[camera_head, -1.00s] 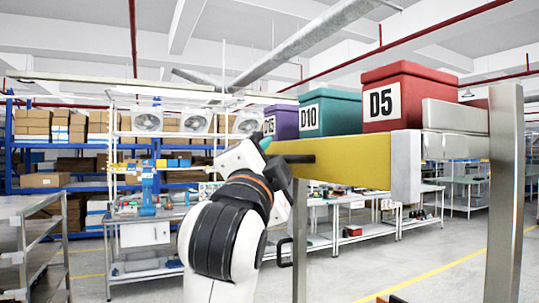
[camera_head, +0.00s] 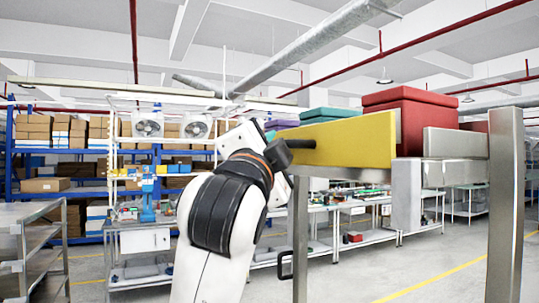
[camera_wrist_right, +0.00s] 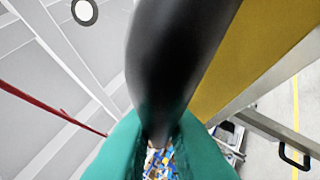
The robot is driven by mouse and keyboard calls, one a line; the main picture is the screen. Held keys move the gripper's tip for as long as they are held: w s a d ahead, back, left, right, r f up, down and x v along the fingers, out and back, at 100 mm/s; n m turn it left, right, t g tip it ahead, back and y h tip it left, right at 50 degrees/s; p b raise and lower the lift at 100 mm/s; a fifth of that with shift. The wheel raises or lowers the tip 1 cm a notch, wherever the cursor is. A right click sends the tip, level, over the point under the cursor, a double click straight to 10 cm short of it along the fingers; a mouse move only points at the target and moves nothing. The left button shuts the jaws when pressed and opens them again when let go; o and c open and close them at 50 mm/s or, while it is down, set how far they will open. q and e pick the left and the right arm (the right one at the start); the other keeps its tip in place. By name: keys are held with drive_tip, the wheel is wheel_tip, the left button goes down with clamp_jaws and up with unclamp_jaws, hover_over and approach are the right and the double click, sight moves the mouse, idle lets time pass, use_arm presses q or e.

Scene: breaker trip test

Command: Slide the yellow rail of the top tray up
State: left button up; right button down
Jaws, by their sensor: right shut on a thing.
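The yellow rail (camera_head: 350,141) of the top tray stands raised in front of the bins in the head view and covers their labels. A black handle (camera_head: 301,143) sticks out from its left part. My right gripper (camera_head: 275,147) is at this handle, largely hidden behind my wrist. In the right wrist view, its teal fingers (camera_wrist_right: 160,148) are shut on the black handle (camera_wrist_right: 172,60), with the yellow rail (camera_wrist_right: 245,60) on the right. My left gripper is in neither view.
A red bin (camera_head: 412,112), a teal bin (camera_head: 328,114) and a purple bin (camera_head: 281,124) stand behind the rail. A metal post (camera_head: 506,200) rises at the right. A grey cart (camera_head: 40,235) stands at far left. Open floor lies at lower right.

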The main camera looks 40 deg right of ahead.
drive_tip(key=shift+r, duration=0.3)
drive_tip(key=c, duration=1.8)
unclamp_jaws()
drive_tip(key=shift+c, duration=0.2)
drive_tip(key=o, duration=0.4)
drive_tip(key=shift+f, duration=0.15)
drive_tip(key=shift+s+a+f, duration=0.15)
drive_tip(key=shift+a, duration=0.1)
drive_tip(key=shift+b+v, duration=2.25)
drive_tip(key=shift+v, duration=3.4)
